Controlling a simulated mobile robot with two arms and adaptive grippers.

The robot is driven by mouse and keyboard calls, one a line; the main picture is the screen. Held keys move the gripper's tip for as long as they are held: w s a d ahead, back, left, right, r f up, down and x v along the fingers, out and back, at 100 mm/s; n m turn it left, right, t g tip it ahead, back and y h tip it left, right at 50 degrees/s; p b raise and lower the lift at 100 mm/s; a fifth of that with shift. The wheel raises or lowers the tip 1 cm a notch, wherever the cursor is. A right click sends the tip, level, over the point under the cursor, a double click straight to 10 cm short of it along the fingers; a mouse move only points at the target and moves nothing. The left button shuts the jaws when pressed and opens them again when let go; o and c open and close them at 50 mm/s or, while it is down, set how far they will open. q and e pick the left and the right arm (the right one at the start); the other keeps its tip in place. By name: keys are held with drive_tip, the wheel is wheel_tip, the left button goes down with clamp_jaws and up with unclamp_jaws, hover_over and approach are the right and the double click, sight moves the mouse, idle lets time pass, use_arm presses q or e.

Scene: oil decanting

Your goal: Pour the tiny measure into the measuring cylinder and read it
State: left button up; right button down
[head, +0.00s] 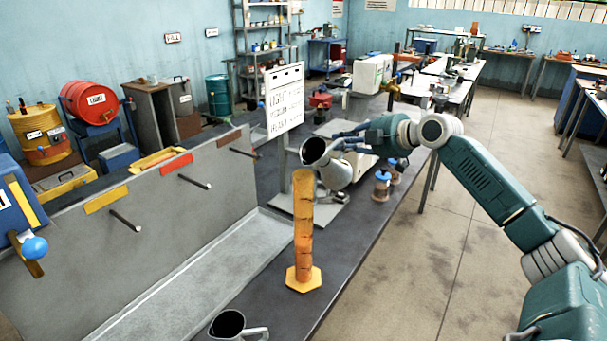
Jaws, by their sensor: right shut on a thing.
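The measuring cylinder (303,232) is a tall amber tube with dark marks, standing upright on a hexagonal foot on the dark bench. My right gripper (345,147) is shut on a grey metal measure (333,170) and holds it just above and to the right of the cylinder's top. The measure is tilted, its dark mouth facing up and left. No stream of liquid shows, and the level in the cylinder cannot be made out. My left gripper is not in view.
Another grey jug (238,328) stands at the bench's near edge. A white lettered sign (284,100) stands behind the cylinder. Small blue-topped bottles (381,186) are to the right. A grey panel with pegs (160,205) and a trough line the left.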

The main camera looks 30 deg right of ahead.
drive_tip(key=r, duration=0.1)
drive_tip(key=r+n, duration=0.1)
drive_tip(key=r+h, duration=0.1)
drive_tip(key=shift+s+a+r+n+t, duration=0.1)
drive_tip(key=shift+a+r+n+t, duration=0.2)
drive_tip(key=shift+r+t, duration=0.1)
drive_tip(key=shift+a+r+n+h+b, duration=0.25)
drive_tip(key=shift+r+n+h+b, duration=0.2)
drive_tip(key=shift+r, duration=0.45)
drive_tip(key=shift+s+r, duration=0.1)
drive_tip(key=shift+r, duration=0.05)
drive_tip(key=shift+s+a+r+n+t+h+b, duration=0.15)
drive_tip(key=shift+a+r+n, duration=0.1)
drive_tip(key=shift+r, duration=0.15)
drive_tip(key=shift+w+a+r+n+t+h+b, duration=0.1)
drive_tip(key=shift+r+n+t, duration=0.15)
drive_tip(key=shift+r, duration=0.1)
drive_tip(key=shift+s+a+r+n+t+h+b, duration=0.1)
drive_tip(key=shift+a+r+n, duration=0.15)
drive_tip(key=shift+r, duration=0.15)
idle(2.1)
drive_tip(key=shift+s+a+r+n, duration=0.1)
drive_tip(key=shift+a+r+n, duration=0.2)
drive_tip(key=shift+r, duration=0.15)
idle(2.5)
